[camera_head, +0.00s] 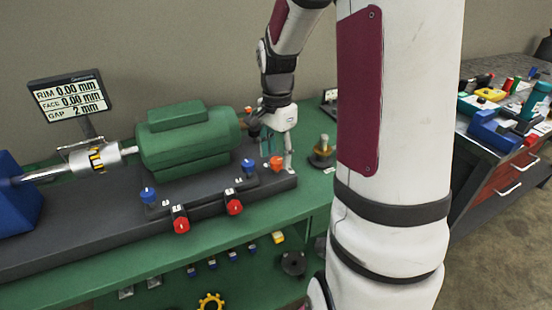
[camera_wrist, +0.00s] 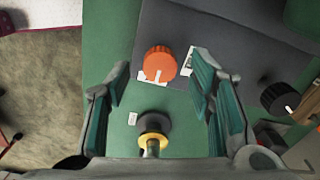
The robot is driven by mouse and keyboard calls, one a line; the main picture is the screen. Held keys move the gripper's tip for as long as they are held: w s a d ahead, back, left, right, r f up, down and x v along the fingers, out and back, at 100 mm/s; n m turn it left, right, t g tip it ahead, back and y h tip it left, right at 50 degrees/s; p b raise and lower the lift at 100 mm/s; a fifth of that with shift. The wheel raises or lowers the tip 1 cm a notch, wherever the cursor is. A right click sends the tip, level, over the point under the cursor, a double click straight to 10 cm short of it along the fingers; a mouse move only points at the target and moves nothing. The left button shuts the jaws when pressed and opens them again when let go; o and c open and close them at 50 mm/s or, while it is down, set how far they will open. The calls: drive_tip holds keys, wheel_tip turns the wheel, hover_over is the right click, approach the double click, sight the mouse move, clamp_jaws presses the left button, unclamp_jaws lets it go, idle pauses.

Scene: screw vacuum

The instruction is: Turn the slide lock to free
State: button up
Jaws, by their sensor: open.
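An orange round knob (camera_head: 276,162), which I take to be the slide lock, is at the right end of the dark machine base (camera_head: 70,237). In the wrist view the orange knob (camera_wrist: 160,62) has a white mark on its lower edge, and a small white label lies just right of it. My gripper (camera_wrist: 161,72) is open and empty, with a teal-padded finger on each side of the knob and a gap showing. In the head view my gripper (camera_head: 274,146) points down over the knob. I cannot tell its exact height above it.
A green motor (camera_head: 185,140) stands on the base close left of my gripper. Blue knobs (camera_head: 148,195) and red knobs (camera_head: 181,219) line the base's front. A black stand with a brass-coloured top (camera_head: 322,147) is right of the base. A screen (camera_head: 69,96) shows RIM 0.00, FACE 0.00, GAP 2 mm.

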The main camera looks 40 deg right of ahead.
drive_tip(key=shift+f, duration=0.85)
drive_tip(key=c, duration=1.2)
drive_tip(key=shift+o, duration=0.2)
